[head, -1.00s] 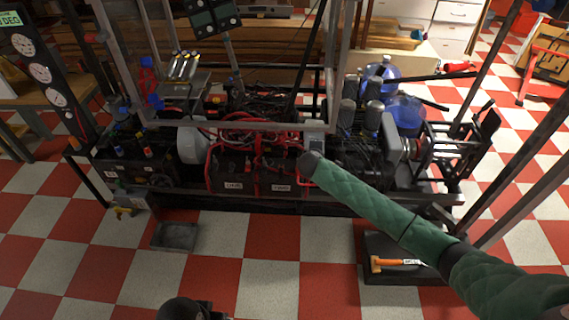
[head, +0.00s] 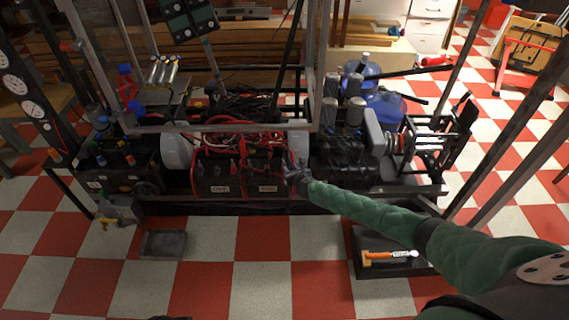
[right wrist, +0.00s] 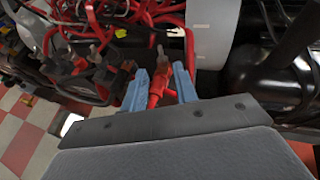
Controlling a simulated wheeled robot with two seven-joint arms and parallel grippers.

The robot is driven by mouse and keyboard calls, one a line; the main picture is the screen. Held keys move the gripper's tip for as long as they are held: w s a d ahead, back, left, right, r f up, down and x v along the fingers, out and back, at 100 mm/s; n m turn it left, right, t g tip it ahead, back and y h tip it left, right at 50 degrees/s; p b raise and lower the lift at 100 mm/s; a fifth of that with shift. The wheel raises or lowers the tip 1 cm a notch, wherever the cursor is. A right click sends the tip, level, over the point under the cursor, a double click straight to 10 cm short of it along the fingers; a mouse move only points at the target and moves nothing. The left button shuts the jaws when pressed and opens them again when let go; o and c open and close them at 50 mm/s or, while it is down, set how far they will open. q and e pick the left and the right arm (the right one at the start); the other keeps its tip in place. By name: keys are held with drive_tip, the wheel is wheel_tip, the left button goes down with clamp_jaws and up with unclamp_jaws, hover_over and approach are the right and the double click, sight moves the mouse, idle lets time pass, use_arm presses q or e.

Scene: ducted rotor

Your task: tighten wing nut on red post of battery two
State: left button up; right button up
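Battery two (head: 268,178) is a black box with a white label, right of battery one (head: 222,178) in the machine's frame. My right gripper (head: 299,172) is at the upper right end of battery two. In the right wrist view its two blue-grey fingers (right wrist: 160,88) are apart, one on each side of a red post or terminal piece (right wrist: 157,90) with a red cable. The wing nut is too small to make out surely. My left gripper is not in view.
Red cables (head: 235,143) loop over the batteries. A grey frame bar (head: 230,126) crosses above them. Right of the gripper stands black machinery (head: 345,150). A grey tray (head: 163,244) is on the checkered floor.

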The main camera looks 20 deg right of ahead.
sight(285, 163)
drive_tip(key=b+x, duration=0.1)
drive_tip(key=x, duration=0.5)
drive_tip(key=shift+w+f+b, duration=0.1)
drive_tip(key=shift+f+b, duration=0.05)
drive_tip(key=shift+b, duration=0.15)
drive_tip(key=shift+w+f, duration=0.15)
drive_tip(key=shift+w, duration=0.5)
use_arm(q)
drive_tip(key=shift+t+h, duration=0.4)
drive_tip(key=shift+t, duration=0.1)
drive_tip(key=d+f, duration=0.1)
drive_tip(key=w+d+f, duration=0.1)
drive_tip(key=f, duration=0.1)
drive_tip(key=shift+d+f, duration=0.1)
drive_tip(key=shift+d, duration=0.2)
use_arm(e)
clamp_jaws()
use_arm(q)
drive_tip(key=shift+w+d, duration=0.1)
